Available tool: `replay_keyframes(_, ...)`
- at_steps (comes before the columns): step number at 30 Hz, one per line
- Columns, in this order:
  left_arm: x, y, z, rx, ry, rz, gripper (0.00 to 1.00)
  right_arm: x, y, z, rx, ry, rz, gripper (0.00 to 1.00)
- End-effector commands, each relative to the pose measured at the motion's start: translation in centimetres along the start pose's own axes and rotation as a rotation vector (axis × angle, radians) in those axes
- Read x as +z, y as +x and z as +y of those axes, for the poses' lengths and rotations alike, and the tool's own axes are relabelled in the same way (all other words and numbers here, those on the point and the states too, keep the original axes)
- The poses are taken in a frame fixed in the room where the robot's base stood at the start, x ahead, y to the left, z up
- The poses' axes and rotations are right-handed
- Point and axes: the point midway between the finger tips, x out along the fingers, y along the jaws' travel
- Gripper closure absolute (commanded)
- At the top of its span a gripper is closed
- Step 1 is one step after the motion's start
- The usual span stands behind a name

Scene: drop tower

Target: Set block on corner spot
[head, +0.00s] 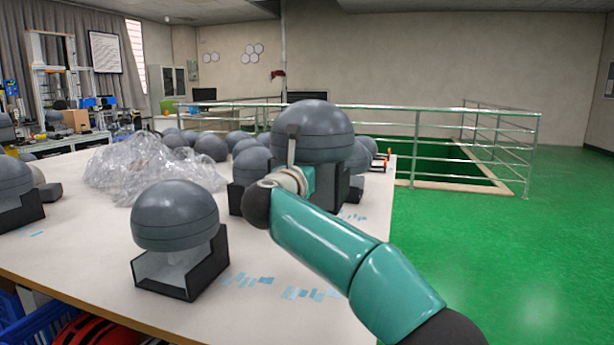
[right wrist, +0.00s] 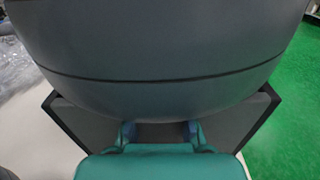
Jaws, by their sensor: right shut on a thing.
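My right gripper (right wrist: 161,133) is shut on a block with a large grey dome (right wrist: 160,60) and a dark angular base (right wrist: 85,122). In the head view this block (head: 312,135) is upright near the table's far right part, behind my right gripper (head: 303,178). My arm hides part of its base, so I cannot tell whether it touches the table. The fingertips are partly hidden under the dome in the right wrist view. Light blue marks lie on the white table (head: 90,240); I cannot tell which is the corner spot. My left gripper is not in view.
A similar domed block (head: 175,215) stands at the front, and another (head: 12,185) at the left edge. Crumpled clear plastic (head: 150,165) and several grey domes (head: 211,146) lie farther back. The front right tabletop is mostly clear.

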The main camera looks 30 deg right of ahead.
Motion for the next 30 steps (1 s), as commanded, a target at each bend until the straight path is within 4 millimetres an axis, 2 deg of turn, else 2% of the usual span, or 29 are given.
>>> replay_keyframes(1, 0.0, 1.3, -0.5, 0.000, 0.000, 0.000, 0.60, -1.5, 0.0, -0.3, -0.002, 0.000, -0.007, 1.00)
replay_keyframes(3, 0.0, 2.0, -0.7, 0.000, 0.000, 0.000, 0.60, -3.2, 0.1, -0.4, -0.004, -0.001, -0.006, 1.00)
replay_keyframes(12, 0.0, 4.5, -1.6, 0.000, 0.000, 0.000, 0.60, -9.0, 0.1, -0.6, -0.006, 0.000, -0.008, 1.00)
replay_keyframes(23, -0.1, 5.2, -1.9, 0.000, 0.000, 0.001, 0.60, -11.2, 0.2, -0.6, -0.008, 0.001, -0.008, 1.00)
replay_keyframes(30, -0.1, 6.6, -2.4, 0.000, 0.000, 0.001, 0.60, -14.2, 0.2, -0.6, -0.007, 0.001, -0.007, 1.00)
